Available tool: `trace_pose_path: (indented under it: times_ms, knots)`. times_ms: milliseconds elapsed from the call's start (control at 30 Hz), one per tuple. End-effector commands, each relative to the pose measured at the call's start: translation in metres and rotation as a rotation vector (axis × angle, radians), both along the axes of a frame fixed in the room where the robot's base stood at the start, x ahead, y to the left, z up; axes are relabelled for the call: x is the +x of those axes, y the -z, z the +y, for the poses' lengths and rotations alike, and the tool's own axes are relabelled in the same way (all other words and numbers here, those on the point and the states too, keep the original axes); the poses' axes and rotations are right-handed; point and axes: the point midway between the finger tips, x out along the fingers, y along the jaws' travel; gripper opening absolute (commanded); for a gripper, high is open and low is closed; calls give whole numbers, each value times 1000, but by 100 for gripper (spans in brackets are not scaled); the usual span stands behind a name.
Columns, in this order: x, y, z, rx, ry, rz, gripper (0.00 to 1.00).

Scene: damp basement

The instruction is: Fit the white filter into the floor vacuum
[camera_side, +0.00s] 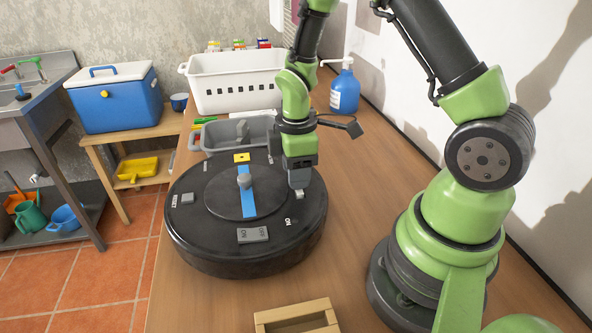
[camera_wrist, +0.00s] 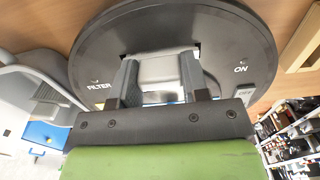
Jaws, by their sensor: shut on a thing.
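The floor vacuum (camera_side: 215,240) is a round black disc lying flat on the wooden table; it also fills the upper part of the wrist view (camera_wrist: 235,40). It bears RESET, OFF and ON markings, and FILTER and ON labels show in the wrist view. My gripper (camera_side: 299,184) points down over the vacuum's right edge. In the wrist view my gripper (camera_wrist: 160,78) has one finger on each side of the pale white filter (camera_wrist: 160,68) and is shut on it. The filter is at the vacuum's rim, beside the FILTER label. How deep it sits is hidden by my fingers.
A grey tray (camera_side: 219,135) stands close behind the vacuum, with a white basket (camera_side: 235,85) behind it. A blue pump bottle (camera_side: 345,92) stands by the wall. A wooden frame (camera_side: 297,316) lies at the front. Bare table lies right of the vacuum.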

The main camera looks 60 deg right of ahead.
Motion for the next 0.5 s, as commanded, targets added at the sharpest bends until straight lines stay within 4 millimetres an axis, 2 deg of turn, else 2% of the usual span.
trace_pose_path:
  times_ms: [400,433,500]
  knots:
    - [0,6,0,0,0,0,19]
    - [0,6,0,0,0,-1,49]
    - [0,6,0,0,0,-1,65]
